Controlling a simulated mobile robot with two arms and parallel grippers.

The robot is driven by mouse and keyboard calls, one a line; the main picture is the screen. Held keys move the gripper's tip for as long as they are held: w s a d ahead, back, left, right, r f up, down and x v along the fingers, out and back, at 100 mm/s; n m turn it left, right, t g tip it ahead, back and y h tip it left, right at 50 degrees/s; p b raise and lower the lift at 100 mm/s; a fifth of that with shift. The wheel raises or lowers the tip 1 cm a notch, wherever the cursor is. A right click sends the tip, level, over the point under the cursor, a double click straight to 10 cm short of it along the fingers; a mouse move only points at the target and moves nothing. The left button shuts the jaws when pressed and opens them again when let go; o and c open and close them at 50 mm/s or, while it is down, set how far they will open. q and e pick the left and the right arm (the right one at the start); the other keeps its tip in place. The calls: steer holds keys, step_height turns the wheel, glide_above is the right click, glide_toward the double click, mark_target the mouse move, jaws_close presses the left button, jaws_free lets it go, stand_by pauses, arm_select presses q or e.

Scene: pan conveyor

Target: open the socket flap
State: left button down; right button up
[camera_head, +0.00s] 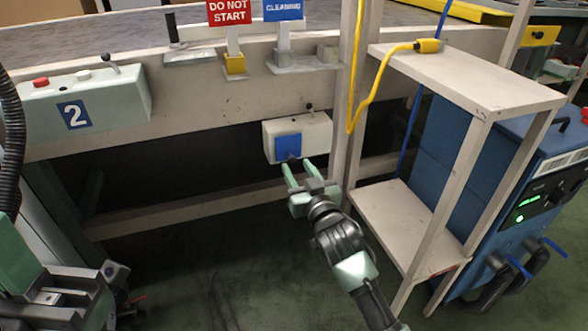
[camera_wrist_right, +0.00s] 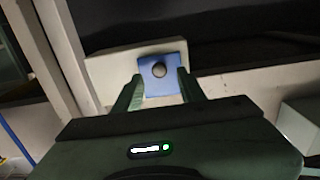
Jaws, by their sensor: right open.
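A pale socket box (camera_head: 316,136) is fixed to the beige rail, left of the upright post. Its blue flap (camera_head: 287,143) covers part of the front and looks closed. A dark round knob (camera_wrist_right: 160,70) stands out from the flap (camera_wrist_right: 147,67) in the right wrist view. My right gripper (camera_head: 297,168) is open, with its fingertips just in front of and below the flap. In the wrist view its two fingers (camera_wrist_right: 160,88) frame the knob from below; contact cannot be told. Green and dark parts of my left arm show at the bottom left; its jaw state is unclear.
A beige shelf stand (camera_head: 465,80) with a yellow cable and plug (camera_head: 428,46) stands right of the post. A blue machine (camera_head: 545,170) is behind it. A control box marked 2 (camera_head: 125,92) sits to the left. Open floor lies below the rail.

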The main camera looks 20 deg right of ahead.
mark_target(292, 161)
steer(key=shift+w+b, duration=0.5)
steer(key=shift+w, duration=1.25)
steer(key=shift+c, duration=0.2)
jaws_close()
steer(key=shift+a+f, duration=0.1)
